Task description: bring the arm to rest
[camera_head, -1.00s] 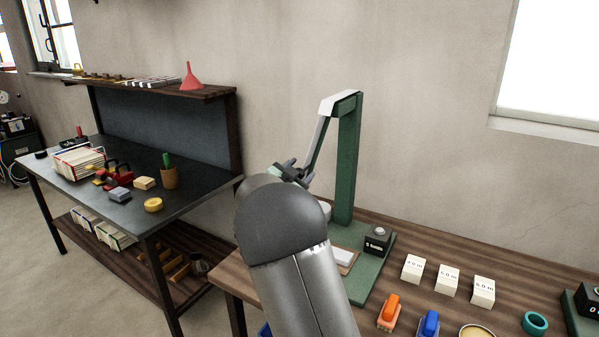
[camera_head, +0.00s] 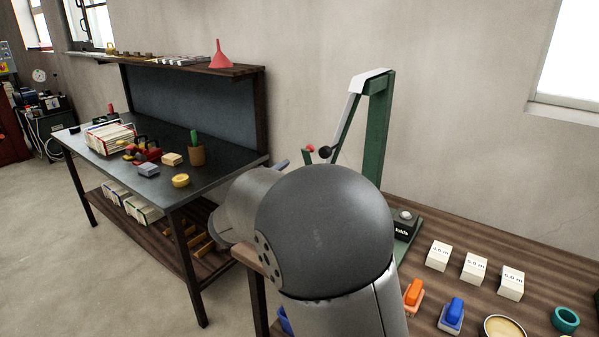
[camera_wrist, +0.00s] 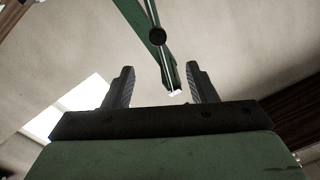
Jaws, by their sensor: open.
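My gripper (camera_wrist: 160,82) shows in the wrist view with its two dark fingers apart and nothing between them. Beyond the fingers, the wrist view shows a green post with a thin rod and a black ball knob (camera_wrist: 157,36), against the wall. In the head view my arm rises in front of the wooden table, its large grey joint near the middle of the picture. No cloth is in view.
The green stand (camera_head: 378,125) rises behind my arm. The wooden table (camera_head: 455,225) bears white blocks (camera_head: 474,268), an orange-topped stamp (camera_head: 413,296), a blue-topped stamp (camera_head: 452,315) and a teal ring (camera_head: 565,320). A dark workbench (camera_head: 150,185) with several items stands left, open floor before it.

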